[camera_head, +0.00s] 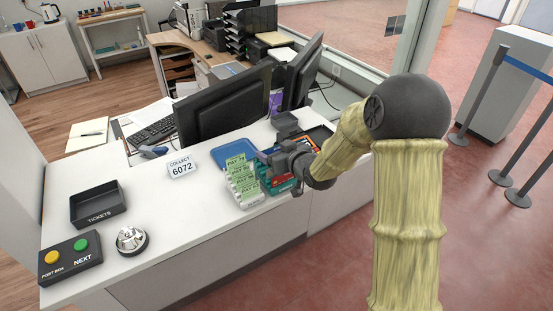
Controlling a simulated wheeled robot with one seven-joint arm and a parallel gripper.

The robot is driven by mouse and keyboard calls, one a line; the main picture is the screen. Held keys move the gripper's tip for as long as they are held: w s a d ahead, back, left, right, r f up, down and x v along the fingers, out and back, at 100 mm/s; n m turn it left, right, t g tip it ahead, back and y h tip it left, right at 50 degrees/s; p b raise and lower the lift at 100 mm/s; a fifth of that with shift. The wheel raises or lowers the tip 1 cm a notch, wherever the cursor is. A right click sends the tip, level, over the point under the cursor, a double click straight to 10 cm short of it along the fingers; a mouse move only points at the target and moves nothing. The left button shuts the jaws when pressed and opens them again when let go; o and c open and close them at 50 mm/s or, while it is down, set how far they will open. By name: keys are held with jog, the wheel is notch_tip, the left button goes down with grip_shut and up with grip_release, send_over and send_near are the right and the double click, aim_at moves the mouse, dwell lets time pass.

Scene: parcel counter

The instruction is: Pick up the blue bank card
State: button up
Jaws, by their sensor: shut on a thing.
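My gripper (268,162) is low over the counter, beside a teal rack (280,187) and just right of a stand of green tickets (243,179). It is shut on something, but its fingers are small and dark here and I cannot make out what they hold. I cannot clearly pick out the blue bank card. A row of red, orange and blue items (303,147) shows behind my gripper, partly covered by my arm. A flat blue tray (234,153) lies behind the green tickets.
The white counter (165,225) is clear at its middle front. A black tickets tray (98,205), a button box (70,258), a bell (131,240) and a number sign (182,168) stand on it. Monitors (224,103) rise behind my gripper.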

notch_tip(320, 180, up, 7)
jog(key=shift+f, duration=0.2)
dwell(0.6)
